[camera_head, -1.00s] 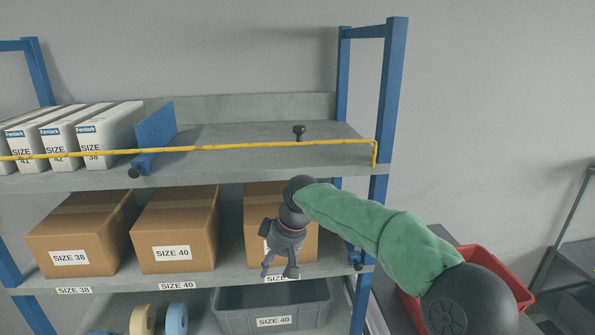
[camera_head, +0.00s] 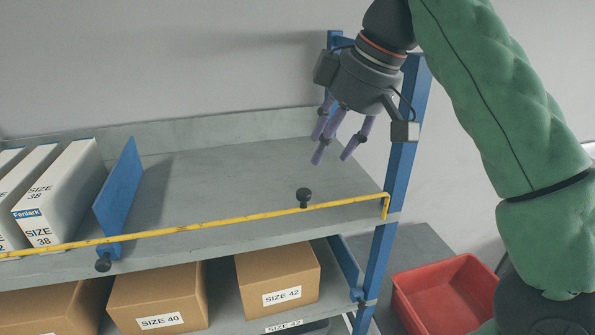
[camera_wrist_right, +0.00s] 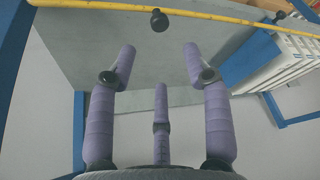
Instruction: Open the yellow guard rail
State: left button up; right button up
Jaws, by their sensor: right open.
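The yellow guard rail (camera_head: 230,222) runs along the front edge of the top shelf and ends in a downward bend near the blue right post. It also shows across the top of the right wrist view (camera_wrist_right: 210,14). A black knob (camera_head: 304,198) stands by the rail toward its right end, and the knob shows in the right wrist view (camera_wrist_right: 159,20). My right gripper (camera_head: 338,150) is open and empty, with purple fingers pointing down. It appears above the top shelf, behind the rail and apart from it. My left gripper is not in view.
White shoe boxes (camera_head: 58,196) stand at the left of the top shelf (camera_head: 225,170) beside a blue divider (camera_head: 120,190). The shelf right of the divider is bare. Cardboard boxes (camera_head: 277,275) sit on the shelf below. A red bin (camera_head: 445,295) is at lower right.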

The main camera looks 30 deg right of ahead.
aim_at(305, 192)
jog(key=b+x, duration=0.2)
jog(key=x, duration=0.6)
jog(key=shift+f, duration=0.25)
jog(key=shift+s+a+f, duration=0.1)
jog(key=shift+a+f, duration=0.05)
jog(key=shift+f, duration=0.4)
jog(key=shift+w+a+f, duration=0.1)
jog(key=shift+w+f, duration=0.25)
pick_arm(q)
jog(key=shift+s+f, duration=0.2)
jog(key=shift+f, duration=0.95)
pick_arm(e)
jog(key=shift+s, duration=0.15)
grip_shut()
